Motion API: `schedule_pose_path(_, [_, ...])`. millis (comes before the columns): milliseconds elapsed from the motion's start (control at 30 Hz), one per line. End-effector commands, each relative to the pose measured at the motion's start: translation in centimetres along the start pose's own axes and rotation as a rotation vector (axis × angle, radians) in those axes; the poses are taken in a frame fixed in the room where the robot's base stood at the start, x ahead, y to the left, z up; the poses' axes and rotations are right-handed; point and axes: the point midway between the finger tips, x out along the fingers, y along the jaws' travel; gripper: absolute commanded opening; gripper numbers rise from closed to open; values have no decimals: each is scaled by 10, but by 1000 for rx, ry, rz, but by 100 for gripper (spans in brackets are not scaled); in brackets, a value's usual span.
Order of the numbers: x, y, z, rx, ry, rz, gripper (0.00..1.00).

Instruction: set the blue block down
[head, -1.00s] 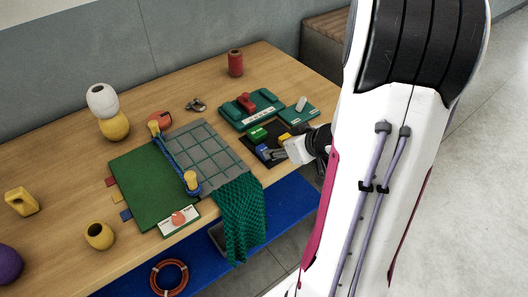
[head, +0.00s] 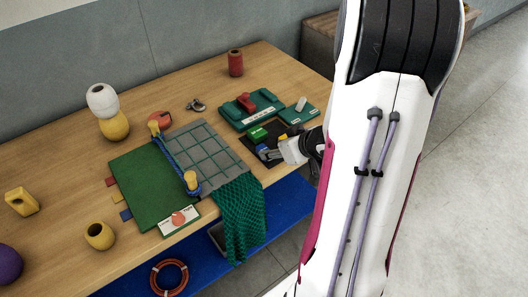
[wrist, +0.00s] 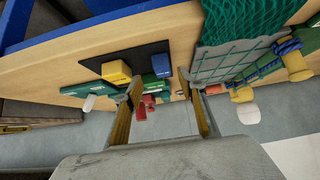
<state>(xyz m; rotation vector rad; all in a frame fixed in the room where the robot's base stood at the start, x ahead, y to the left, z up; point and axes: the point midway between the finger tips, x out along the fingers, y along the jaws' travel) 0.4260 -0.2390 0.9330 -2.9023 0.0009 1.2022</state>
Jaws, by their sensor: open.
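The blue block (head: 262,148) rests on the black mat (head: 282,127) near the table's right front edge. The wrist view also shows the blue block (wrist: 161,65) on the mat (wrist: 139,58), just beyond the fingertips. My gripper (head: 270,154) is low over the mat, close by the block in the head view. In the wrist view my gripper (wrist: 160,88) has its fingers spread, with nothing held between them. Whether a finger touches the block cannot be told.
A teal tray (head: 236,118) with a red item stands behind. The grey net panel (head: 205,150) lies to the left.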

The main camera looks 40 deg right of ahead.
Motion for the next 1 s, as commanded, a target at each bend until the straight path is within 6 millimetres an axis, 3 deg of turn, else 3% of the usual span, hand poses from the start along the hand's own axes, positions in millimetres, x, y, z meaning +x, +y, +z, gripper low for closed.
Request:
schedule_pose_path(267, [6,-1,0,0,0,-1,40])
schedule_pose_path(700, [43,-4,2,0,0,-1,40])
schedule_pose_path(1000, [52,-4,2,0,0,0,40])
